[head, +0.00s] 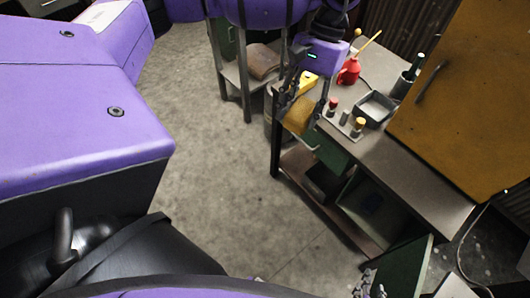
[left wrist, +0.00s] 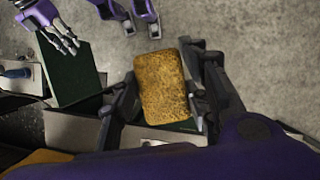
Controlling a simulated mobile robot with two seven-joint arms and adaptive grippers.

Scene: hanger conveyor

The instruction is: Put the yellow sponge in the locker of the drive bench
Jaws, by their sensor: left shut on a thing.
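The yellow sponge (head: 297,117) is held between the fingers of my left gripper (head: 304,104), over the left edge of the bench. The left wrist view shows the sponge (left wrist: 163,86) upright between both fingers (left wrist: 165,92). The drive bench (head: 405,160) has a green locker (head: 368,203) under its top, toward the near end. Its green door (head: 408,268) stands open; a green panel, apparently this door, shows in the left wrist view (left wrist: 75,75). My right gripper (head: 370,287) is partly cut off at the bottom, near the door; its opening is unclear.
The bench top holds a red oil can (head: 349,72), a grey tray (head: 374,108) and several small capped items (head: 345,118). An orange-brown cabinet panel (head: 460,90) rises at the right. A cable (head: 465,245) lies at lower right. Bare floor (head: 220,180) is clear left of the bench.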

